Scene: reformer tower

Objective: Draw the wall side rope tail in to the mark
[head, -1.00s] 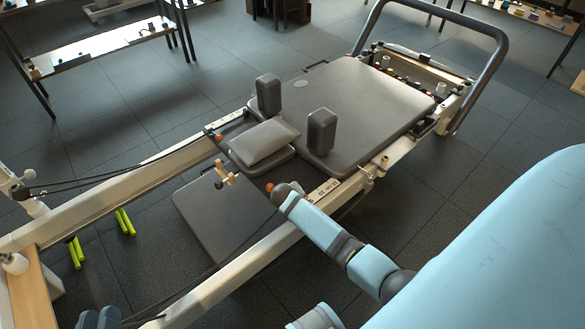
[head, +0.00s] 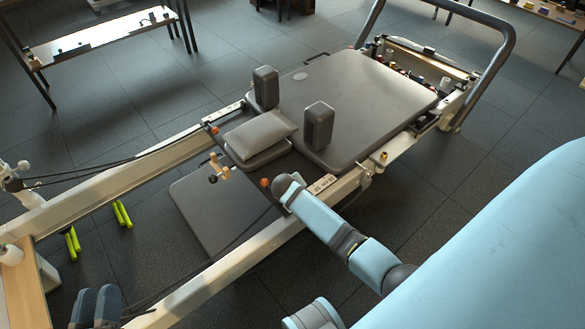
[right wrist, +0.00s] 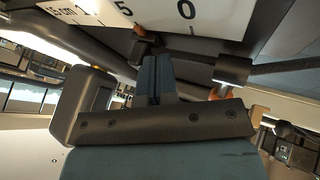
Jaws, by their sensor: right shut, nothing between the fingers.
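In the head view the near rail's scale (head: 324,183) lies beside my right arm, which hides that gripper's fingers. A second scale (head: 228,112) is on the far rail. My left gripper (head: 97,300) is low at left; its finger gap is unclear.
The carriage (head: 365,95) with shoulder rests and a headrest (head: 260,135) sits between the rails. A wooden peg piece (head: 216,168) stands over the lower pad (head: 215,215). Dark ropes run to the left end. Green handles (head: 122,214) hang inside the frame.

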